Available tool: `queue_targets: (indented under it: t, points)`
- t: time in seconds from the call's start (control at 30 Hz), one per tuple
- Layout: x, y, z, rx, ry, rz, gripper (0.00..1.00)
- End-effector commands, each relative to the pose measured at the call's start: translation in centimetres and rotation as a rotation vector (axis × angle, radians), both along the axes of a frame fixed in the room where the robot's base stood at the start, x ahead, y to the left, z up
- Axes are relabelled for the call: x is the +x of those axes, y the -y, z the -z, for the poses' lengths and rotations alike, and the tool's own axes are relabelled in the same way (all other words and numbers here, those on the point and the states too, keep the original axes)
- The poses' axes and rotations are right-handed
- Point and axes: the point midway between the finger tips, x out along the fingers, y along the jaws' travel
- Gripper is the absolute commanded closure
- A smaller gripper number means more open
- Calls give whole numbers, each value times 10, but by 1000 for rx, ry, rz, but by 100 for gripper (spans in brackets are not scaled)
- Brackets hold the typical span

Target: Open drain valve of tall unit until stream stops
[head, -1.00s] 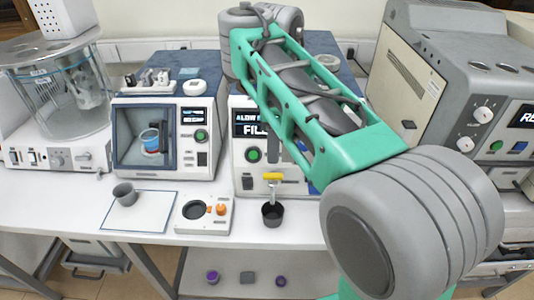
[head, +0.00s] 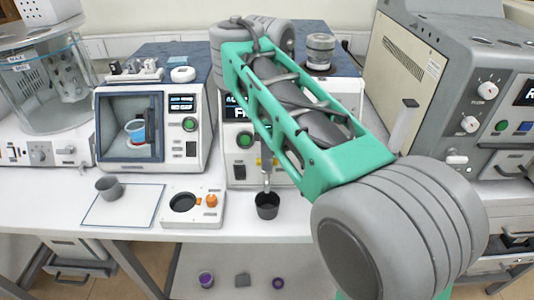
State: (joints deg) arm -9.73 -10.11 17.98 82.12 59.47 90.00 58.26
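The tall unit (head: 238,170) is the white machine in the middle of the head view, its front partly covered by my green forearm. It has a green button (head: 245,140) and a partly hidden display. A narrow grey part (head: 266,160) shows below my forearm, over the front near the drain spout; it may be my gripper's end, but I cannot tell if the fingers are open or shut. No yellow valve handle shows. A black cup (head: 267,208) stands on the table under the spout. I cannot make out a stream.
A white block with a round well and orange knob (head: 211,201) is left of the cup. A grey cup (head: 109,187) stands on a white pad (head: 124,213). A box unit (head: 152,160) stands left. A lidded jar (head: 320,52) sits on top of the tall unit.

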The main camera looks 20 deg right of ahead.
Motion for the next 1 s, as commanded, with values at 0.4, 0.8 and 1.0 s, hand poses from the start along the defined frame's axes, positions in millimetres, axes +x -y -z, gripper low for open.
queue_targets:
  t: [0.4,0.8,1.0]
  points:
    - [0,0,0,0,0,0,100]
    - [0,0,0,0,0,-12,100]
    - [0,0,0,0,0,-75,100]
